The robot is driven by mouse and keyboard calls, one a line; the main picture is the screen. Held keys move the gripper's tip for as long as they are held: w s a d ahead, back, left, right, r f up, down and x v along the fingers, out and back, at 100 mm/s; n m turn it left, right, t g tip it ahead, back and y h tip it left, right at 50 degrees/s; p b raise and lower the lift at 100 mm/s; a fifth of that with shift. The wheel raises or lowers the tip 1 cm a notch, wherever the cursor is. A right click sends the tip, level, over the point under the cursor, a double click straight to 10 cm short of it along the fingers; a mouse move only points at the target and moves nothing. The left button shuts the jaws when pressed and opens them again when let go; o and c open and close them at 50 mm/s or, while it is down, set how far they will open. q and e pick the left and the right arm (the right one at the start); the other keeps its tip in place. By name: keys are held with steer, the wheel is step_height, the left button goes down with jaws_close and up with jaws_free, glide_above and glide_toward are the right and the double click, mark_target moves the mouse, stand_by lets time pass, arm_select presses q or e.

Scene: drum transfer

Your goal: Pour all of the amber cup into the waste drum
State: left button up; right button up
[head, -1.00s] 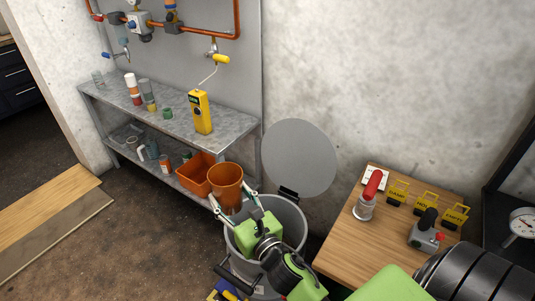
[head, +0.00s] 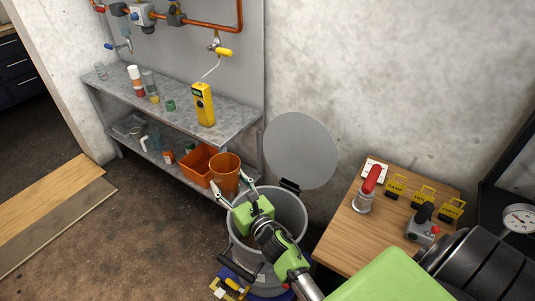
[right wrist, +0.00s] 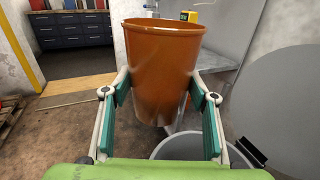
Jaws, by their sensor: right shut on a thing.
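The amber cup (head: 226,172) is held upright, its open rim facing up; it fills the middle of the right wrist view (right wrist: 162,75). My right gripper (head: 232,194) is shut on the cup, with a finger pad on each side of it; the fingers also show in the right wrist view (right wrist: 162,100). The waste drum (head: 288,208) is a grey open drum below my right arm, with its round lid (head: 300,150) raised behind it. The cup is beside the drum's left rim in the head view. The cup's contents are hidden. My left gripper is not in view.
A metal shelf (head: 180,100) along the wall holds several containers and a yellow meter (head: 203,104). An orange bin (head: 197,163) sits on its lower level. A wooden table (head: 345,235) with yellow signs and a red-handled device stands right of the drum.

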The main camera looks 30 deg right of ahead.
mark_target(239, 166)
steer(key=shift+s+d+r+m+t+p, duration=0.1)
steer(key=shift+d+r+m+p, duration=0.15)
steer(key=shift+r+m+p, duration=0.4)
steer(key=shift+d+r+m+t+p, duration=0.1)
steer(key=shift+d+r+m+p, duration=0.15)
steer(key=shift+m, duration=0.65)
steer(key=shift+s+d+r+m+t+p, duration=0.1)
steer(key=shift+d+r+m+p, duration=0.25)
steer(key=shift+m+p, duration=0.3)
steer(key=shift+d+r+m+p, duration=0.35)
steer(key=shift+r+m+p, duration=0.1)
steer(key=shift+m, duration=0.35)
steer(key=shift+d+r+m+p, duration=0.35)
steer(key=shift+r+m, duration=0.1)
steer(key=shift+m, duration=0.35)
steer(key=shift+r+m+h, duration=0.25)
steer(key=shift+m+h, duration=0.05)
steer(key=shift+m, duration=0.3)
steer(key=shift+r+m+t+p, duration=0.3)
steer(key=shift+r+m+p, duration=0.45)
steer(key=shift+m, duration=0.45)
steer(key=shift+r+m+h, duration=0.25)
steer(key=shift+r+m, duration=0.35)
steer(key=shift+m, duration=0.35)
steer(key=shift+r+m+h, duration=0.25)
steer(key=shift+r+m, duration=0.35)
steer(key=shift+m, duration=0.35)
steer(key=shift+s+d+r+m+p, duration=0.15)
steer(key=shift+d+r+m+p, duration=0.5)
steer(key=shift+d+m+p, duration=0.35)
